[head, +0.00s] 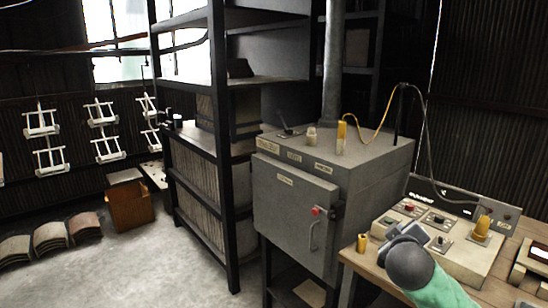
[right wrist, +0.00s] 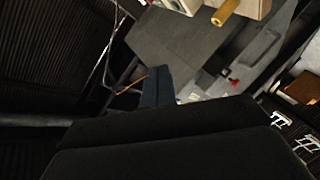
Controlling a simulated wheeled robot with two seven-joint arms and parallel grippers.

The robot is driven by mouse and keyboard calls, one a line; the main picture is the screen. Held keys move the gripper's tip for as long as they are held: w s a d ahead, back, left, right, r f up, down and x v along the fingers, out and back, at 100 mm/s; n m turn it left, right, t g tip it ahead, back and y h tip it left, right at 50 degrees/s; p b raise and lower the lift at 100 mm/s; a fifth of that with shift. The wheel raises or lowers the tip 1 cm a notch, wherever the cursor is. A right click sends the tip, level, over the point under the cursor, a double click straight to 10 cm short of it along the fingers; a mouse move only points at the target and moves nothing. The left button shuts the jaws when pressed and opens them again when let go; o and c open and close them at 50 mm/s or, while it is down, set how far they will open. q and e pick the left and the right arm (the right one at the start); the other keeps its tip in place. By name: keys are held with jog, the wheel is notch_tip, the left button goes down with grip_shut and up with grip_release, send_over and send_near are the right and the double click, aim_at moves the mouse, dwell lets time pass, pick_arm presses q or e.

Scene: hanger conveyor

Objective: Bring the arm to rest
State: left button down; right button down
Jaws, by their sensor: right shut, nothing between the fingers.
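My right arm enters the head view from the lower right, with a green sleeve and a dark rounded wrist. It is over the front of the control desk (head: 466,262). In the right wrist view my right gripper (right wrist: 158,75) shows as two dark blue fingers lying together, with nothing between them. The dark wrist housing fills the lower part of that view. My left gripper is not in view.
A grey cabinet (head: 290,215) with a closed door stands left of the desk. A yellow handle (head: 482,225) and a small yellow knob (head: 362,243) stand near my wrist.

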jog(key=s+a+f+m+g+y, duration=0.1)
jog(key=s+a+f+g+y, duration=0.1)
jog(key=s+a+f, duration=0.45)
jog(key=s+a+f+g+y, duration=0.15)
jog(key=s+f, duration=0.25)
jog(key=f, duration=0.5)
jog(key=s+a+f+m+g+y, duration=0.1)
jog(key=s+a+f+g+y, duration=0.15)
jog(key=s+f, duration=0.4)
jog(key=s+a+f+m+g, duration=0.1)
jog(key=s+a+f+g, duration=0.2)
jog(key=s+f, duration=0.5)
jog(key=s+a+f+m+g+y, duration=0.1)
jog(key=s+a+f+g, duration=0.2)
jog(key=s+f, duration=0.6)
jog(key=s+a, duration=0.1)
jog(key=s, duration=0.3)
jog(key=shift+s+f, duration=0.15)
jog(key=shift+s, duration=0.25)
